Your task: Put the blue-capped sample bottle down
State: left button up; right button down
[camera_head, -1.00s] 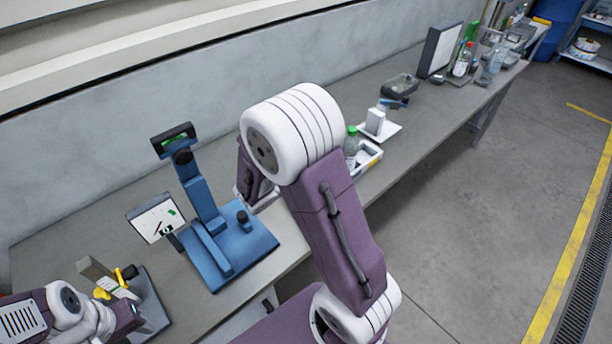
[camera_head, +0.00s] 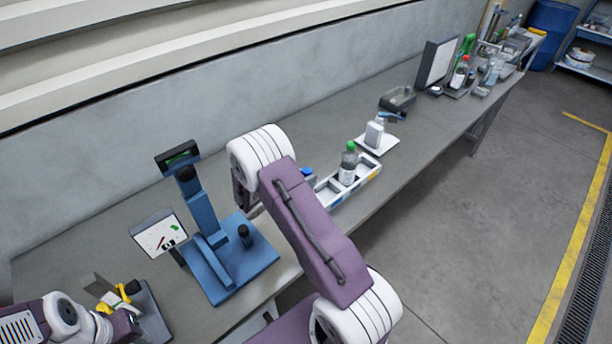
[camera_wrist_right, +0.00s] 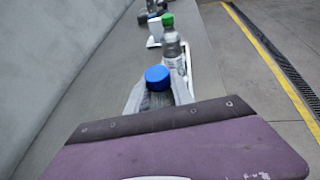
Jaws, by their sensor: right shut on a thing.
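The blue-capped sample bottle shows by its blue cap (camera_wrist_right: 157,76) in the right wrist view, and the cap (camera_head: 307,171) peeks out past my right arm in the head view. My right gripper (camera_wrist_right: 158,98) is shut on this bottle, with grey fingers on either side below the cap. The bottle's base is hidden, so I cannot tell whether it touches anything. It is at the near end of a white tray (camera_head: 375,173). My left gripper (camera_head: 130,312) is low at the left, by a yellow-handled item; its jaws are unclear.
A green-capped bottle (camera_head: 348,163) stands upright in the tray, close beyond the blue cap. A white bottle (camera_head: 374,132) stands on a white plate farther along. A blue stand (camera_head: 231,262) is left of my right arm. Bare bench lies between the tray and wall.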

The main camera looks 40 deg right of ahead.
jog(key=shift+w+f, duration=0.1)
jog(key=shift+f, duration=0.25)
jog(key=shift+f, duration=0.15)
jog(key=c, duration=1.1)
grip_release()
